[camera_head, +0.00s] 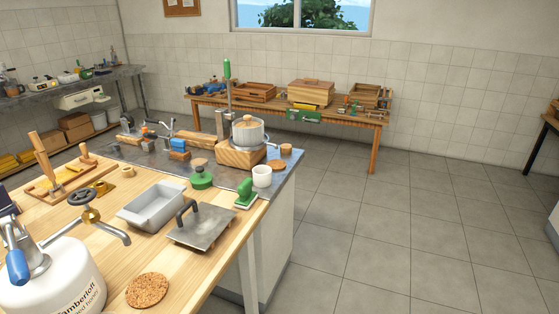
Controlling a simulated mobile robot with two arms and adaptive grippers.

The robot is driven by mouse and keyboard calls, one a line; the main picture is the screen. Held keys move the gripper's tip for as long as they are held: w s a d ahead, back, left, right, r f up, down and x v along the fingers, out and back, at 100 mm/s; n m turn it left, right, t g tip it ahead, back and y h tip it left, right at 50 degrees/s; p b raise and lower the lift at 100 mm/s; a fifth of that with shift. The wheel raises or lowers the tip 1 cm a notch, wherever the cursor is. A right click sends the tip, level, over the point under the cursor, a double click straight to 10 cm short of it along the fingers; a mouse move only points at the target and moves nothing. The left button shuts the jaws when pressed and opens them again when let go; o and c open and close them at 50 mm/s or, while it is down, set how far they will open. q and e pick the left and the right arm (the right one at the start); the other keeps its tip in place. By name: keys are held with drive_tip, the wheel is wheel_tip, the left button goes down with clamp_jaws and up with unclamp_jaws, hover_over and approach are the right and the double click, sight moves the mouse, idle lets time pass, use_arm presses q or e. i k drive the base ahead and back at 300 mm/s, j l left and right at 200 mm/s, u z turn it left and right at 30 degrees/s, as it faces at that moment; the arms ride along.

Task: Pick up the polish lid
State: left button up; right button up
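No thing in view is plainly marked as the polish lid, and I cannot tell which one it is. A small round green piece with a knob (201,179) sits at the far part of the near bench. A flat grey plate with a dark handle (203,228) lies near the bench's right edge. A small cork-coloured disc (276,165) lies near the far right corner, by a white cup (262,176). A small tan round piece (200,164) is behind the green one. Neither of my grippers is in view.
A white lettered tank (55,279) fills the near left corner. A grey tray (152,205), a cork mat (148,290), a green-handled tool (245,194) and a pot on a wooden block (241,156) stand on the bench. The floor (400,230) to the right is clear.

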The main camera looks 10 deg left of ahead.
sight(201, 177)
drive_tip(key=i+l+z, duration=0.25)
drive_tip(key=i, duration=0.4)
drive_tip(key=i+z, duration=0.2)
drive_tip(key=i, duration=0.5)
